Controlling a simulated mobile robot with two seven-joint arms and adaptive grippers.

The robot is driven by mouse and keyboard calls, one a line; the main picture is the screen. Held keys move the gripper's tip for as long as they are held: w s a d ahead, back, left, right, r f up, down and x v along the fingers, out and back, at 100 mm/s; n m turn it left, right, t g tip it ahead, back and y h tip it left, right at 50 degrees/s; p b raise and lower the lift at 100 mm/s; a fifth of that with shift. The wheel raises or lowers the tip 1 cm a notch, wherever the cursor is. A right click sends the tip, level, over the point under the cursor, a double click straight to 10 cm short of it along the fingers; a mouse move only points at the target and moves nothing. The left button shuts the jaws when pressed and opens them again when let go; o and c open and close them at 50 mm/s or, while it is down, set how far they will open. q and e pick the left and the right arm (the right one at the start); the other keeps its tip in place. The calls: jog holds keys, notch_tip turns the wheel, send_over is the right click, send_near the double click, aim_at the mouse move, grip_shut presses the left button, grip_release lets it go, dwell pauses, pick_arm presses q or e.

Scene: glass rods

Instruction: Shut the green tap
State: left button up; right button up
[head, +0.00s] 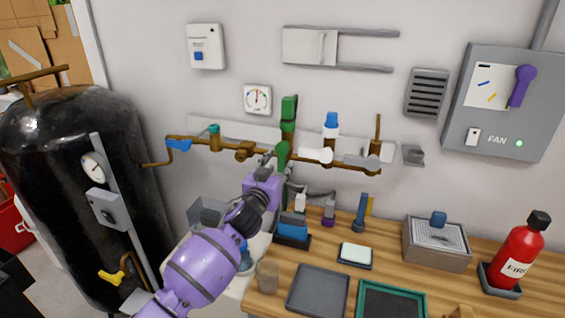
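The green tap (283,150) is on the brown pipe run on the wall, with a green upright piece (289,108) above it. Its green lower part hangs down just above my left gripper. My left gripper (267,161), on the purple arm, reaches up from below, with its small grey fingertips close beside the tap's lower end. I cannot tell whether they touch it or how far apart the fingers are. My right gripper is out of view.
A black tank (70,150) stands at the left.

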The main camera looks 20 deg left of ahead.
aim_at(281, 163)
pick_arm(q)
jog(key=shift+w+d, duration=0.1)
jog(key=shift+w, duration=1.4)
grip_shut()
